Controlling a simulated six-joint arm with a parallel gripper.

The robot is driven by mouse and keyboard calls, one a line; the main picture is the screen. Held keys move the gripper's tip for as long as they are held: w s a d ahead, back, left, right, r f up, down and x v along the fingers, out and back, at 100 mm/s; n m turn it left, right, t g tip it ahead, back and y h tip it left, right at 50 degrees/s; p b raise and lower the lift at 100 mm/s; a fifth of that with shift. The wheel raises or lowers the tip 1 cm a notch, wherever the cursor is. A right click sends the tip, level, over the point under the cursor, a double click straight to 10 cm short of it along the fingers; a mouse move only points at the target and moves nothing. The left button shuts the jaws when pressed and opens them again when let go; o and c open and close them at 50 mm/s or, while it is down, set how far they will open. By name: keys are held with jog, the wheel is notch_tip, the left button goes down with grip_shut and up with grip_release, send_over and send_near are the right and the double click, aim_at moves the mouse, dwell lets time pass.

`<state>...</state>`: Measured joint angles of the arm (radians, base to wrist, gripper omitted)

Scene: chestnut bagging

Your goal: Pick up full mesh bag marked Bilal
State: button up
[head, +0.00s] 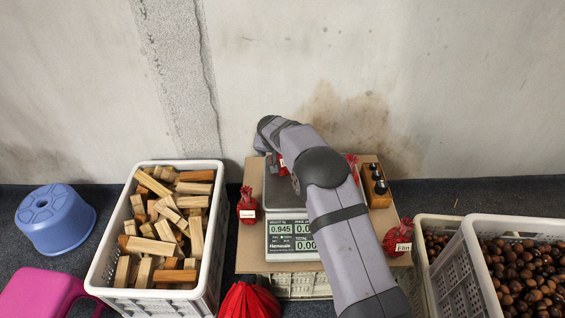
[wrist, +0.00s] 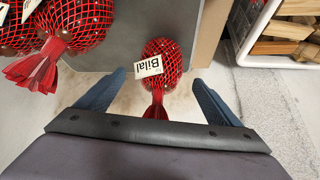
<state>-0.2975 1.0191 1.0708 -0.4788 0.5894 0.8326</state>
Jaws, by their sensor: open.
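The full red mesh bag marked Bilal (wrist: 172,57) lies on a grey plate in the wrist view, its white label readable upside down and its gathered red tail pointing toward my gripper. My gripper (wrist: 160,78) is open, one blue finger on each side of the tail, with the bag's body just beyond the fingertips. Nothing is held. In the head view my arm covers most of the scale (head: 278,195). A bit of a red bag with a white label (head: 283,168) shows at the arm's left edge, its name too small to read.
Two other full red mesh bags (wrist: 85,22) lie close by at the wrist view's upper left. In the head view, labelled bags flank the scale at left (head: 247,208) and right (head: 398,240). A crate of wood blocks (head: 101,262) stands left, chestnut crates (head: 462,270) right.

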jog(key=shift+b+x, duration=0.65)
jog(key=shift+x, duration=2.65)
jog(key=shift+r, duration=0.1)
jog(key=c, duration=1.4)
